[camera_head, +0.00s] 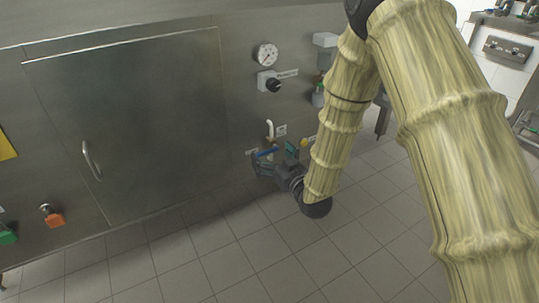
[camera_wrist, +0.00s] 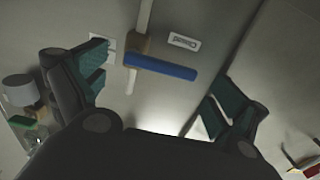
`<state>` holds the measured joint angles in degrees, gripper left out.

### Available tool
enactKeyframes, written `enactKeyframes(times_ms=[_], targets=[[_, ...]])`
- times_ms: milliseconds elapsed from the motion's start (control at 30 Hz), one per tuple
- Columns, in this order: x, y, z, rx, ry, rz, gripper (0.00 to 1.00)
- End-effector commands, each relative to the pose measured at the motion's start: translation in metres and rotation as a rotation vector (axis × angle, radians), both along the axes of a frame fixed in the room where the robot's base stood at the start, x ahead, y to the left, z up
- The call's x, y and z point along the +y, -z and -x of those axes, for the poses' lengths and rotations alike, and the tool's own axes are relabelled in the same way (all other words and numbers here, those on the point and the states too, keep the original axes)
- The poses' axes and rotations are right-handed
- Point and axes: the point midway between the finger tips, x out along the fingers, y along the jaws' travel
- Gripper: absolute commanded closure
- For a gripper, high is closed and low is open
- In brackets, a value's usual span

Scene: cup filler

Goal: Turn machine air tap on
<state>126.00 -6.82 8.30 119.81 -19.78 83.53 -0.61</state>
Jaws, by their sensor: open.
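The tap has a blue lever handle (camera_head: 266,152) on a pipe low on the steel machine's front. In the wrist view the blue lever (camera_wrist: 160,66) lies crosswise to a light vertical pipe (camera_wrist: 143,22), with a brass-coloured fitting where they meet. My gripper (camera_head: 275,158) is low at the machine front, right by the lever. In the wrist view my gripper (camera_wrist: 152,95) is open, with teal pads on either side and the lever showing in the gap. I see no contact with the lever. Part of the tap is hidden by my gripper in the head view.
A pressure gauge (camera_head: 266,54) and a black rotary knob (camera_head: 273,85) sit above the tap. A small label (camera_wrist: 184,41) is beside the pipe. A closed door (camera_head: 135,120) with a handle is at left. The tiled floor (camera_head: 230,250) below is clear.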

Motion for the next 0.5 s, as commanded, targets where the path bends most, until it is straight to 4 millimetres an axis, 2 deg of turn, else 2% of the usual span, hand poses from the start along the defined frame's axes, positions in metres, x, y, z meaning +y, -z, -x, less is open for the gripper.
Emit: enactKeyframes(times_ms=[200,500], targets=[[0.0063,0.0001,-0.011,0.001,0.001,-0.001,0.03],[0.0067,-0.0001,-0.012,0.001,0.001,0.0,0.05]])
